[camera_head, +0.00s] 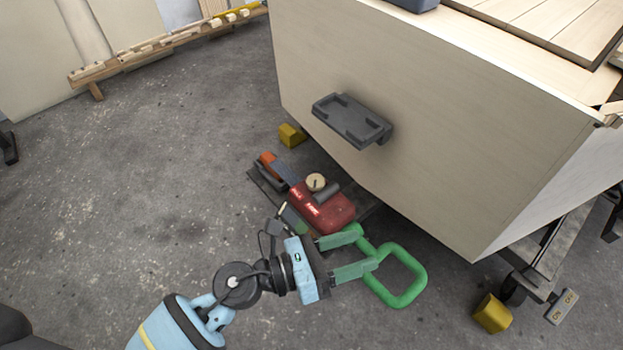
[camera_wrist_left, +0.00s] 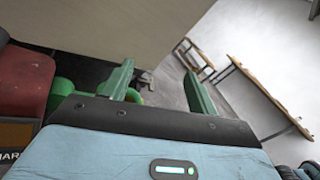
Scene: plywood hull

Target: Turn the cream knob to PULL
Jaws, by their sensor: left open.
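The cream knob (camera_head: 316,182) is a small round disc with a dark mark across its face, on top of the red unit (camera_head: 326,208) low beside the hull. Pale lettering runs along the red unit, too small to read surely; which word the mark points to I cannot tell. My left gripper (camera_head: 369,247) is open, with green fingers pointing right, in front of and to the right of the knob and apart from it. In the left wrist view its fingers (camera_wrist_left: 160,85) stand apart with nothing held, and the red unit (camera_wrist_left: 25,80) is at the left. The knob is not seen there.
A green loop (camera_head: 418,285) lies close by my left fingertips; whether they touch I cannot tell. The plywood hull (camera_head: 400,150) overhangs behind, with a dark grey bracket (camera_head: 352,119) above the red unit. Yellow blocks (camera_head: 492,313) stand on the floor. Open floor lies left.

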